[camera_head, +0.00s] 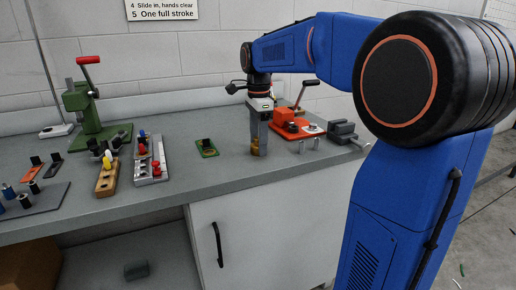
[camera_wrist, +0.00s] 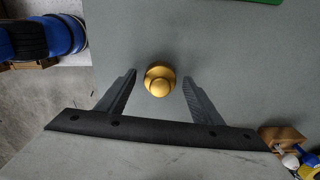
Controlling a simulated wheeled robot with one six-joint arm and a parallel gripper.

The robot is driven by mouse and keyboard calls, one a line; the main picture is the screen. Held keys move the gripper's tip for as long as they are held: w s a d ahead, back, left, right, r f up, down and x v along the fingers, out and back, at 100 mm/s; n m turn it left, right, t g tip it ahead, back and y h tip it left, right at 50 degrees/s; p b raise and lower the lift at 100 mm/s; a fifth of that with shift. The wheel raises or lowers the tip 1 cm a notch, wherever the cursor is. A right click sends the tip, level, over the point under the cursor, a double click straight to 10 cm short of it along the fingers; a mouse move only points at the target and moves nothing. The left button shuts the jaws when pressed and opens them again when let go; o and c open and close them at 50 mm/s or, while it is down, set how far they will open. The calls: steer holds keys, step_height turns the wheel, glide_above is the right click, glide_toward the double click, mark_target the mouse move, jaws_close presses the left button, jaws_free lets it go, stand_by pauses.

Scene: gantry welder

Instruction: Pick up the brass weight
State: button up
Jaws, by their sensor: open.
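The brass weight (camera_wrist: 159,80) is a small round gold-coloured piece with a knob on top, standing on the grey bench. In the wrist view it lies between the tips of my gripper (camera_wrist: 160,82), with a gap on both sides. My gripper's two dark fingers are spread open, one to each side of it. In the head view my gripper (camera_head: 257,150) points straight down over the bench, and a little of the brass weight (camera_head: 255,151) shows at the fingertips. The fingers hide most of it there.
A small green board (camera_head: 207,148) lies left of my gripper. An orange fixture (camera_head: 290,122), two small grey cylinders and a dark vise (camera_head: 343,131) stand close on the right. A green press (camera_head: 85,108) and wooden and metal blocks stand further left. The bench front edge is near.

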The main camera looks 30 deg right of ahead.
jaws_close()
steer(key=shift+r, duration=0.1)
